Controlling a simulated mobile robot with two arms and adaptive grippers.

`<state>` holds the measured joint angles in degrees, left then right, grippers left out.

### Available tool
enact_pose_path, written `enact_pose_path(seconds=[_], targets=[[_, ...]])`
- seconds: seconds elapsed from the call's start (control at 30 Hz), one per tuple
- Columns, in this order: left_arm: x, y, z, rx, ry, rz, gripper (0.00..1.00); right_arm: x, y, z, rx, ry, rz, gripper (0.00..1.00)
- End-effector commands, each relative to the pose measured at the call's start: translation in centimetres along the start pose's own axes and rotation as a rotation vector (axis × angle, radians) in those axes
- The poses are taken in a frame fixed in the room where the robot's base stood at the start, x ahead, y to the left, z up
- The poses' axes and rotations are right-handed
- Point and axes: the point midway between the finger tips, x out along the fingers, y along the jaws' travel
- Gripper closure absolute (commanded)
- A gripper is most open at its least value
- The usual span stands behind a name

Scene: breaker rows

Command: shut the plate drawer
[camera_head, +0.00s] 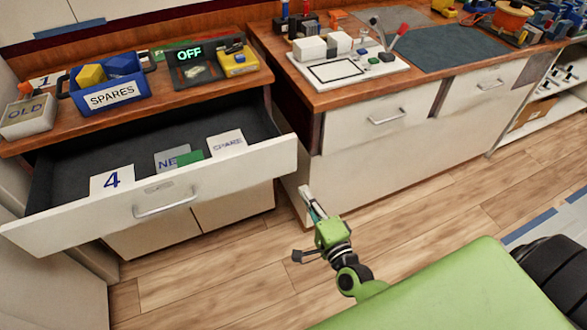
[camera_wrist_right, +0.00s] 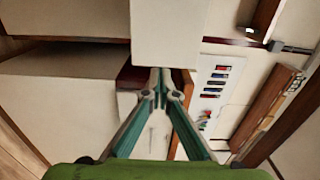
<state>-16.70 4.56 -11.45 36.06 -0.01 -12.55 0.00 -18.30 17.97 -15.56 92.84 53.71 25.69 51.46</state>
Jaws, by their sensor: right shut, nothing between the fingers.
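The plate drawer (camera_head: 235,166) stands pulled out of the left cabinet, with a white front and a silver bar handle (camera_head: 165,204). Inside lie label plates: a white one marked 4 (camera_head: 111,180), one partly hidden by a green plate (camera_head: 190,158), and one reading SPARE (camera_head: 227,144). My right gripper (camera_head: 305,191) is shut and empty, to the right of the drawer front's right end, apart from it in the picture. In the right wrist view the fingertips (camera_wrist_right: 160,78) meet. My left gripper is not in view.
On the left counter stand a blue SPARES bin (camera_head: 110,97), a box marked OLD (camera_head: 27,118) and a dark device with a green OFF display (camera_head: 190,55). The right cabinet's handled drawers (camera_head: 375,120) are shut. Wooden floor in front of the drawer is clear.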

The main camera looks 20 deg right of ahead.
Motion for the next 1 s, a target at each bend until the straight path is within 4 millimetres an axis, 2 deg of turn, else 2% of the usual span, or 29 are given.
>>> enact_pose_path(seconds=[0.03,0.3,0.5,0.7,1.0], targets=[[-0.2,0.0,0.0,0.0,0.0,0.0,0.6,1.3,-0.2,0.0,-0.001,0.0,-0.002,1.0],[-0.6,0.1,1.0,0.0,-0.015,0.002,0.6,6.7,-0.1,0.1,-0.001,0.0,0.0,1.0],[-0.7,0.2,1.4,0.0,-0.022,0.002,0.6,9.3,0.1,0.0,-0.002,-0.001,0.002,1.0],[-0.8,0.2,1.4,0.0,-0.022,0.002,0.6,10.4,0.2,0.1,-0.003,-0.001,0.004,1.0],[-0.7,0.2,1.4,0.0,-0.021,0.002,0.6,10.4,0.2,0.1,-0.002,-0.001,0.004,1.0]])
